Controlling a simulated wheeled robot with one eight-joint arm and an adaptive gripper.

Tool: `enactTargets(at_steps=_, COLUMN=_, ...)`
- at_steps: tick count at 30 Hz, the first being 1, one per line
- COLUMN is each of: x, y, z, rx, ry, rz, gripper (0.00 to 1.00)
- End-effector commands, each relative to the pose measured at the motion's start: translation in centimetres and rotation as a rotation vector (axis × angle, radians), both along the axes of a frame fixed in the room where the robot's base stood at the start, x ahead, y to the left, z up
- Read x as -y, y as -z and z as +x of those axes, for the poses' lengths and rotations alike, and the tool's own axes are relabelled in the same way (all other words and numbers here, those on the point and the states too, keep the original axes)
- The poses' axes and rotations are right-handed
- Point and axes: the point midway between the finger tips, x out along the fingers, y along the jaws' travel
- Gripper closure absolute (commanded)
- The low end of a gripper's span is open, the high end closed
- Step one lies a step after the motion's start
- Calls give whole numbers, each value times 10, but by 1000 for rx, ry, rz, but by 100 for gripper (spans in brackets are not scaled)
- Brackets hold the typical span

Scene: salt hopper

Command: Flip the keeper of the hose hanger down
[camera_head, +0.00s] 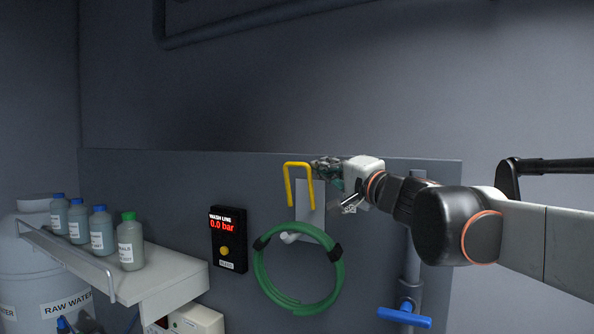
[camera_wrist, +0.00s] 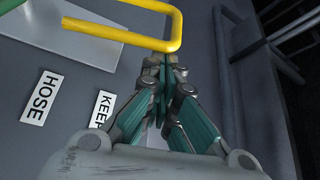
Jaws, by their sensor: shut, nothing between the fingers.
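The keeper (camera_head: 298,164) is a yellow U-shaped bar at the hose hanger, with its crossbar on top and its two legs downward in the head view. It also shows across the top of the wrist view (camera_wrist: 178,30). The hanger has a pale plate (camera_head: 305,222) on the wall panel and a white peg (camera_head: 289,238) below. A coiled green hose (camera_head: 262,280) hangs there. My gripper (camera_head: 318,167) is shut and empty, just right of the keeper's top. In the wrist view its fingertips (camera_wrist: 168,66) are close to the keeper's bar; I cannot tell whether they touch.
A black wash-line gauge box (camera_head: 228,240) is left of the hose. A shelf (camera_head: 165,275) holds several bottles. A blue-handled valve (camera_head: 405,318) on a grey pipe stands at lower right. HOSE (camera_wrist: 41,98) and partly hidden KEEP labels (camera_wrist: 102,109) show in the wrist view.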

Motion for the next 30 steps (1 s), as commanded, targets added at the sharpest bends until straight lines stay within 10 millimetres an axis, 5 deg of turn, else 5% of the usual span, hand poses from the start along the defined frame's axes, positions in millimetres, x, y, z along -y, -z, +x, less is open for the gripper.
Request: enactTargets(at_steps=30, x=-41, y=50, z=-62, rx=761, ry=1, rz=-503, gripper=100)
